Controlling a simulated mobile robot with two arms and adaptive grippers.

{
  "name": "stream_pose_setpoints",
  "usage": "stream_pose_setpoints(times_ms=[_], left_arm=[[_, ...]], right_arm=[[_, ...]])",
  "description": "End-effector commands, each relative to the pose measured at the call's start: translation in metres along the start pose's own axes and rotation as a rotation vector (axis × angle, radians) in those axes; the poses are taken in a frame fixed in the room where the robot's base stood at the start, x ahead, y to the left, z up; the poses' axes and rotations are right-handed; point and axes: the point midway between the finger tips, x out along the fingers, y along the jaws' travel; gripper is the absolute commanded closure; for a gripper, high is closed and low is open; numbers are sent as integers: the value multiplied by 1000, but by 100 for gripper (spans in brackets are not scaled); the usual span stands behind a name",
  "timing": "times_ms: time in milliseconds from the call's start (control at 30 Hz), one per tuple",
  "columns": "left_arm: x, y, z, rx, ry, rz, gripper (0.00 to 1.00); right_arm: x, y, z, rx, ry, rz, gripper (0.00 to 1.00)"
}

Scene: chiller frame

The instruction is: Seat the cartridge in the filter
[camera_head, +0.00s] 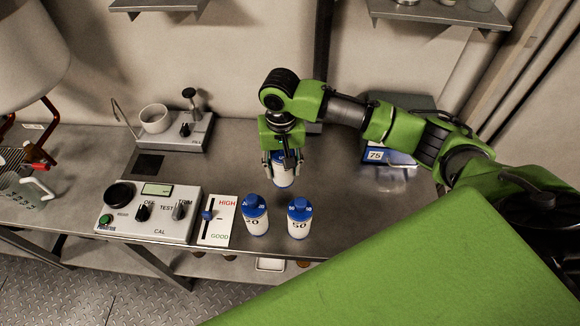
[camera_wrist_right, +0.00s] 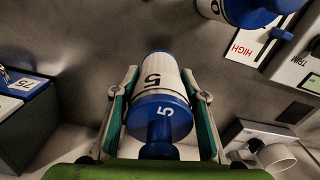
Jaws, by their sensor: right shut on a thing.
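My right gripper (camera_head: 283,163) is shut on a white cartridge (camera_head: 283,178) with blue ends, above the steel bench or at its surface; the gap below is hard to judge. In the right wrist view the fingers (camera_wrist_right: 161,112) flank the cartridge (camera_wrist_right: 158,76), and a "5" shows on its side and blue cap. Two similar cartridges, labelled 20 (camera_head: 256,218) and 50 (camera_head: 299,221), stand upright nearer the bench's front edge. I cannot pick out which object is the filter. My left gripper is not in view.
A control box (camera_head: 150,211) and a HIGH/GOOD gauge panel (camera_head: 218,220) sit left of the standing cartridges. A device with a white cup (camera_head: 154,119) stands behind. A box marked 75 (camera_head: 376,156) is at right, partly behind my arm. Bench between is clear.

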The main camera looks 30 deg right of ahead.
Motion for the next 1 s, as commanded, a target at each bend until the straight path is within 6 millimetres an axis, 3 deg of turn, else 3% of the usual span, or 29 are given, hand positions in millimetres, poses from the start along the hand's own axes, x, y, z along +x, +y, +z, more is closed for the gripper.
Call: stream_pose_setpoints(times_ms=[400,833,867,900,1000], left_arm=[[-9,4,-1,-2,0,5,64],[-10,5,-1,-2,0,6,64],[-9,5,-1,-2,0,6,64],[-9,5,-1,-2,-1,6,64],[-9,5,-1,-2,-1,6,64]], right_arm=[[49,0,0,0,-1,0,85],[57,0,0,0,1,-1,85],[57,0,0,0,1,-1,52],[57,0,0,0,1,-1,43],[57,0,0,0,1,0,43]])
